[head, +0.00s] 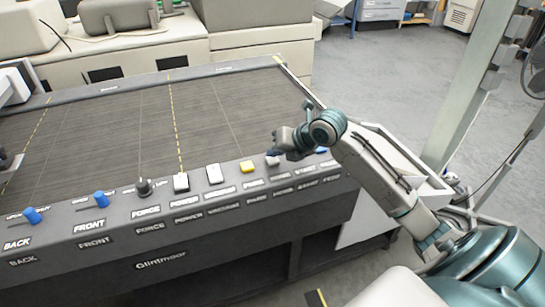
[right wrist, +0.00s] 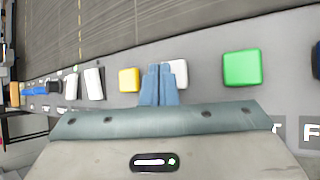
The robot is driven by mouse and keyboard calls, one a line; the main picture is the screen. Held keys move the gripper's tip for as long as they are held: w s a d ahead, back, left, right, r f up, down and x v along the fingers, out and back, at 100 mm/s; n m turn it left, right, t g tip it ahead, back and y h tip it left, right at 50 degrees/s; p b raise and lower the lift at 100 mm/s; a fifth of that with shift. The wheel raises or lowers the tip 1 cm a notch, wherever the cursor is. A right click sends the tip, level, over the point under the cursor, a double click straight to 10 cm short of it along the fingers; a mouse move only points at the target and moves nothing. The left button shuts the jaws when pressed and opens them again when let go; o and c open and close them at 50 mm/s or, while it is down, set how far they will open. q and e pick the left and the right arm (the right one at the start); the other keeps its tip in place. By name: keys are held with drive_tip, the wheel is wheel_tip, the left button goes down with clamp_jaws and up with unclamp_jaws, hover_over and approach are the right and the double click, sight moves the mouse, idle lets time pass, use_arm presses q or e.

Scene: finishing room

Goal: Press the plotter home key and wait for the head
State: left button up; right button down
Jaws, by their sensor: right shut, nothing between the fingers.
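The plotter's control strip (head: 120,217) carries a row of keys along its front edge. A small whitish key (head: 272,161) stands right of the yellow key (head: 248,167); its label is too blurred to read surely. My right gripper (head: 277,152) is shut and empty, its tips close above this whitish key. In the right wrist view the blue fingers (right wrist: 160,70) partly cover the whitish key (right wrist: 179,72), between the yellow key (right wrist: 129,79) and the green key (right wrist: 242,67). I cannot tell whether they touch it. The plotter head cannot be made out surely. My left gripper is not in view.
Two white keys (head: 214,174), a dark knob (head: 144,187) and two blue levers (head: 102,199) stand further left. A blue key (head: 321,150) is at the right end. The plotter bed (head: 120,130) is bare in its middle. A grey-green post (head: 480,90) stands at right.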

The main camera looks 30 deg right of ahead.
drive_tip(key=shift+r, duration=0.5)
